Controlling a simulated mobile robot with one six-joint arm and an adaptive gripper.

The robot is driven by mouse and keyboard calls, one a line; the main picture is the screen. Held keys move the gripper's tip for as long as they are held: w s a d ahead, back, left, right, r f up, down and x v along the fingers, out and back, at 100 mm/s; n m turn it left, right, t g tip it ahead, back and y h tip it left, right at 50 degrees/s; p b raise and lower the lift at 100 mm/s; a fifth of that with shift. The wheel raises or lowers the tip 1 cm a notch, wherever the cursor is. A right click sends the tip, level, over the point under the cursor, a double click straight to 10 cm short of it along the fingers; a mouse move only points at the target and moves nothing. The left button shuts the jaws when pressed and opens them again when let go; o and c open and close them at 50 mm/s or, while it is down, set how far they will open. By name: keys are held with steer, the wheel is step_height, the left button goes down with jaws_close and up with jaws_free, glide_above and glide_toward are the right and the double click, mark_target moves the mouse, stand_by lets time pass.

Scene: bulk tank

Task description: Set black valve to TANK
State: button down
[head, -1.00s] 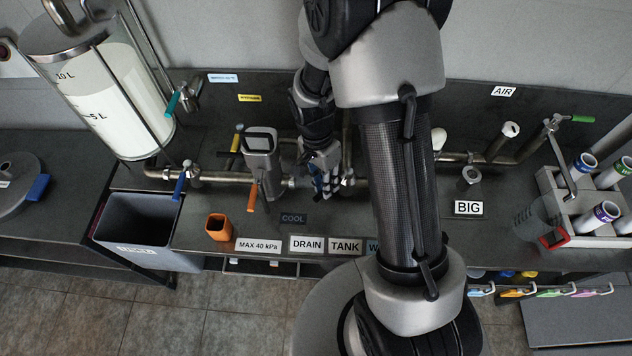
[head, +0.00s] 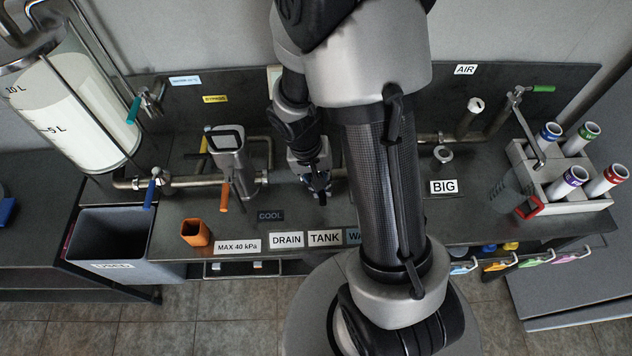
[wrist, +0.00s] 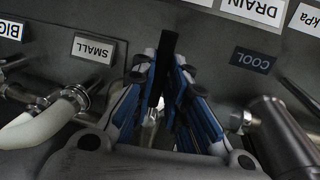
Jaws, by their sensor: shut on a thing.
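The black valve handle (wrist: 169,48) stands between the blue-padded fingers of my gripper (wrist: 165,90) in the wrist view. The gripper is shut on it, and the handle's free end sticks out past the fingertips. The valve body below is mostly hidden by the fingers. In the head view my gripper (head: 318,184) is at the pipe line, behind the TANK label (head: 324,238) and the DRAIN label (head: 286,240). The handle is small and dark there, and its exact angle is hard to tell.
A metal vessel (head: 232,160) with an orange-handled valve (head: 224,197) stands left of my gripper. The COOL label (head: 270,215) is in front of it. A blue-handled valve (head: 151,190) and an orange cup (head: 196,233) are farther left. A white tube (wrist: 35,128) shows in the wrist view.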

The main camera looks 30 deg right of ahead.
steer(key=shift+d, duration=0.1)
stand_by(0.4)
steer(key=c, duration=1.6)
jaws_free()
steer(key=r, duration=0.4)
steer(key=a+r, duration=0.1)
steer(key=r, duration=0.3)
steer(key=w+a+r, duration=0.1)
steer(key=r, duration=0.2)
steer(key=shift+r, duration=0.4)
steer(key=shift+s+a, duration=0.1)
steer(key=s+a+r+n+t, duration=0.1)
steer(key=s+a+r+t, duration=0.1)
steer(key=s+r, duration=0.2)
steer(key=s+a+r+n+t+y, duration=0.1)
steer(key=s+r+n, duration=0.1)
steer(key=s+r, duration=0.2)
steer(key=s+a+r+n+t+y, duration=0.1)
steer(key=s+a+r+n+t, duration=0.1)
steer(key=s+r, duration=0.2)
steer(key=shift+a+r+t, duration=0.15)
steer(key=shift+a+r, duration=0.05)
steer(key=shift+r, duration=0.25)
steer(key=shift+a+r+t, duration=0.15)
steer(key=shift+r, duration=0.3)
